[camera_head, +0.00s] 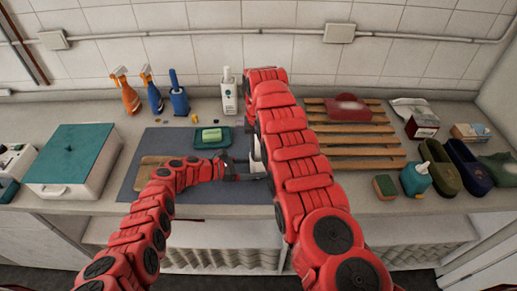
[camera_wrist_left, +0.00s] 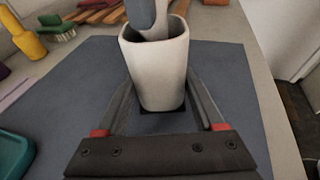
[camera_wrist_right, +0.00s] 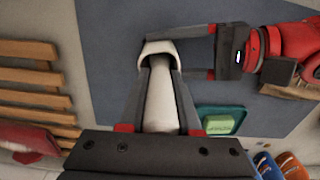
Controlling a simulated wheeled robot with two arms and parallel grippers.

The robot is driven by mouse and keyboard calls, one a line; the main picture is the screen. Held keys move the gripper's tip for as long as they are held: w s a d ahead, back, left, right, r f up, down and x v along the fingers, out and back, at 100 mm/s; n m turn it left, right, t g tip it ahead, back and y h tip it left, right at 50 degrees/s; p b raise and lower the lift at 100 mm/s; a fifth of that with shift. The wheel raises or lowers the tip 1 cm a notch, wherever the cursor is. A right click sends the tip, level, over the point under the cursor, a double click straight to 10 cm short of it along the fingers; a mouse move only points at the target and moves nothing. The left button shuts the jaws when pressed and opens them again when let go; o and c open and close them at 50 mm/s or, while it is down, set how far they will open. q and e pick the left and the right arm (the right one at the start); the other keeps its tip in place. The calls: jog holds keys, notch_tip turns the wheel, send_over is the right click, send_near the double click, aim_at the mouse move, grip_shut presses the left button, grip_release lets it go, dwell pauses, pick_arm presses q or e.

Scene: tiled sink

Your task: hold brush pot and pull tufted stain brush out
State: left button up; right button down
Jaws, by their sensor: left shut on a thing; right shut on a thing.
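The white brush pot (camera_wrist_left: 158,75) stands upright on the dark mat, between the fingers of my left gripper (camera_wrist_left: 160,92), which is shut on it. In the head view the pot (camera_head: 256,165) is mostly hidden behind my right arm. In the right wrist view the pot's rim (camera_wrist_right: 160,47) shows beside the left gripper. The pale handle of the stain brush (camera_wrist_right: 160,95) lies between the fingers of my right gripper (camera_wrist_right: 160,68), shut on it above the pot. The brush's tufted end is hidden. The right gripper is hidden in the head view.
A green block on a teal dish (camera_head: 222,141) lies close behind my left gripper. A wooden slatted rack (camera_head: 340,149) is to the right, with a red item on it. A teal-lidded box (camera_head: 70,154) stands left. Bottles line the wall.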

jog(key=shift+r, duration=3.45)
pick_arm(q)
jog(key=o, duration=1.4)
jog(key=v, duration=1.1)
jog(key=shift+s+a+r, duration=0.15)
jog(key=shift+a, duration=0.2)
jog(key=shift+a+r+p, duration=0.1)
jog(key=shift+r+p, duration=0.3)
pick_arm(e)
jog(key=shift+r, duration=0.95)
pick_arm(q)
jog(key=shift+r+p, duration=0.65)
pick_arm(e)
jog(key=shift+r, duration=1)
